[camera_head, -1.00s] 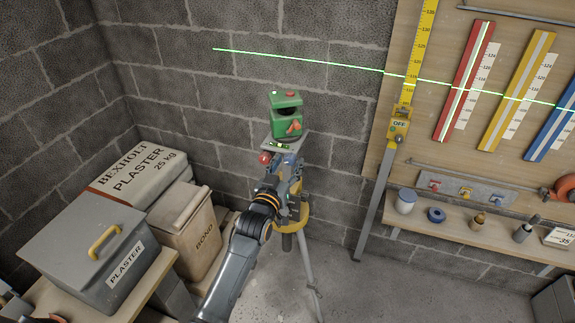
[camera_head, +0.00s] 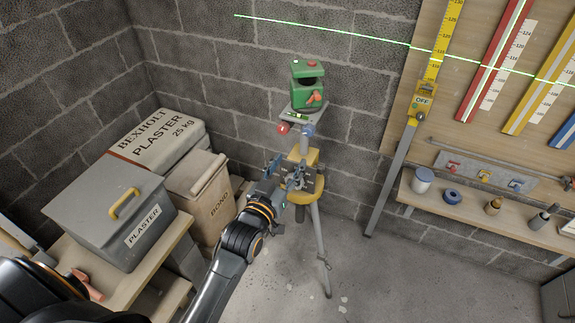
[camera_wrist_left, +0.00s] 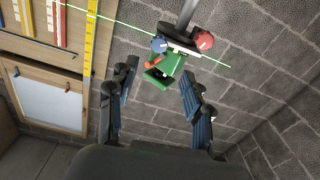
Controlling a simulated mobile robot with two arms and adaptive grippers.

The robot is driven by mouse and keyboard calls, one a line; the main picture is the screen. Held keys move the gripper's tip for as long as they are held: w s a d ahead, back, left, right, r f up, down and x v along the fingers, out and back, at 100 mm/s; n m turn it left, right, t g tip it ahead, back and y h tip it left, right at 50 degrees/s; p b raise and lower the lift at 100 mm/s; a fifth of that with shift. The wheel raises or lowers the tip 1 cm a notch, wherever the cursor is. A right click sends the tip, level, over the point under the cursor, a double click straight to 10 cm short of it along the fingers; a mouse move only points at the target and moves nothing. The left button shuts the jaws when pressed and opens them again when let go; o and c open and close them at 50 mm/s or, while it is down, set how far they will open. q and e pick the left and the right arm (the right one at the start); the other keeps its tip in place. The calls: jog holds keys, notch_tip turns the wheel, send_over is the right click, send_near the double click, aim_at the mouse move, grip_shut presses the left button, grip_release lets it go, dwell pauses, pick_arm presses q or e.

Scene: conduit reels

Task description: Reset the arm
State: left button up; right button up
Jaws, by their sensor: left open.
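My left gripper (camera_head: 284,172) is open and empty, below and left of the platform of a tripod (camera_head: 318,240) with a yellow collar. It overlaps the tripod column in the picture; I cannot tell whether it touches. A green laser level (camera_head: 307,88) sits on the platform, which has a red knob (camera_head: 283,128) and a blue knob (camera_head: 308,130). In the left wrist view, the two fingers (camera_wrist_left: 158,74) stand wide apart, with the green level (camera_wrist_left: 164,72), red knob (camera_wrist_left: 204,40) and blue knob (camera_wrist_left: 159,45) seen beyond them. My right gripper is not in view.
Left of the arm stand a grey plaster box (camera_head: 95,215), a plaster bag (camera_head: 160,138) and a bond bag (camera_head: 205,195). A shelf (camera_head: 480,222) with small items runs along the right. A green laser line (camera_head: 330,32) crosses the wall. Floor right of the tripod is clear.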

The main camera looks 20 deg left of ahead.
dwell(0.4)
pick_arm(q)
jog(key=s+d+f+m+g, duration=0.1)
jog(key=s+f+g, duration=0.3)
jog(key=f, duration=0.9)
jog(key=s+f+g, duration=0.2)
jog(key=s+f, duration=0.4)
jog(key=f, duration=0.6)
jog(key=s+d+f+m+g, duration=0.1)
jog(key=s+f+g, duration=0.25)
jog(key=f, duration=0.95)
jog(key=s+a+f+g, duration=0.1)
jog(key=s+f, duration=0.4)
jog(key=s, duration=0.6)
jog(key=s+a+f+g, duration=0.2)
jog(key=s+f+g, duration=0.2)
jog(key=s, duration=0.7)
jog(key=s+a+f+g, duration=0.2)
jog(key=s+f, duration=0.6)
jog(key=s, duration=0.3)
jog(key=shift+s+f+m+y, duration=0.15)
jog(key=shift+s+m+y, duration=0.15)
jog(key=shift+m, duration=0.1)
jog(key=shift+w+g, duration=0.1)
jog(key=shift+g, duration=0.15)
